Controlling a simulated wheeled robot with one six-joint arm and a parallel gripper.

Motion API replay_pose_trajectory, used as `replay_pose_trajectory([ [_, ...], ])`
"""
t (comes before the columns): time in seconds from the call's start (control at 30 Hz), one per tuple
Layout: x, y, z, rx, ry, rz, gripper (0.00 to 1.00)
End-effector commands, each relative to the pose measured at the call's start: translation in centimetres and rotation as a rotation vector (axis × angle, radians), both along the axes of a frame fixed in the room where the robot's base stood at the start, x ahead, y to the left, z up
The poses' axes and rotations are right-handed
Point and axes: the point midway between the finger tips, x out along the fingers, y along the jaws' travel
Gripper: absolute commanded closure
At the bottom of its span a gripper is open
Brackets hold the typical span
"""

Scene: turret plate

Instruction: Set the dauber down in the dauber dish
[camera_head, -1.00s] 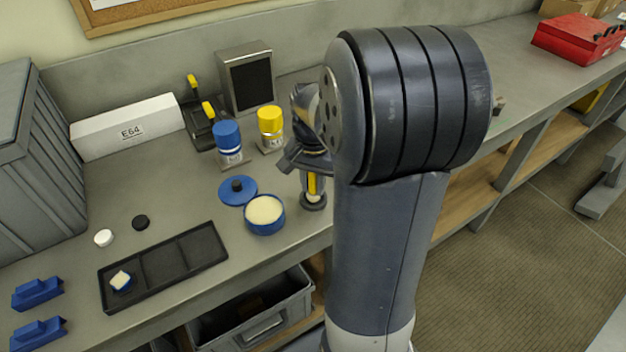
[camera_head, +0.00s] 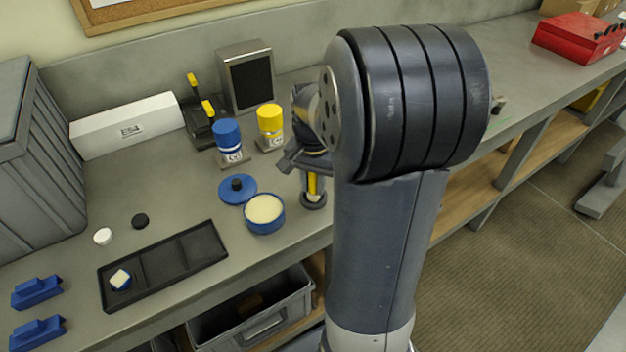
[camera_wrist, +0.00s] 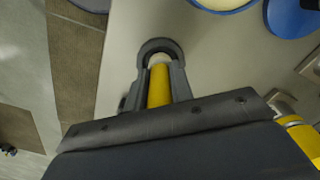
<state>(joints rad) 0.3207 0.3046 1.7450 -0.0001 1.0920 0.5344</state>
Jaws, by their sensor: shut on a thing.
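The dauber (camera_head: 312,184) has a yellow handle and stands roughly upright near the front edge of the bench. It also shows in the wrist view (camera_wrist: 159,86), with a pale tip at its far end. My gripper (camera_wrist: 160,80) is shut on the dauber, one finger on each side of the handle. The dauber dish (camera_head: 313,203) is a small dark round dish directly under the dauber. In the wrist view its dark rim (camera_wrist: 160,42) curves around the pale tip. I cannot tell whether the tip touches the dish floor. My arm hides part of the gripper in the head view.
A blue tub of cream-coloured stuff (camera_head: 264,226) is just left of the dish, with a blue lid (camera_head: 237,196) behind it. Blue-capped (camera_head: 228,140) and yellow-capped (camera_head: 270,125) bottles stand further back. A black tray (camera_head: 150,300) lies at front left. The bench edge is close.

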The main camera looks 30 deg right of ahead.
Motion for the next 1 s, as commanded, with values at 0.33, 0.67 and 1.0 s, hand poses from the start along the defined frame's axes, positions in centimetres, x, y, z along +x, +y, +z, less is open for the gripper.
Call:
replay_pose_trajectory([
  [0.33,0.0,0.0,-0.1,0.0,0.0,0.0,0.71],
  [0.67,0.0,0.0,-0.1,0.0,0.0,0.0,0.53],
  [1.0,0.1,0.0,2.3,-0.002,-0.004,0.0,0.53],
])
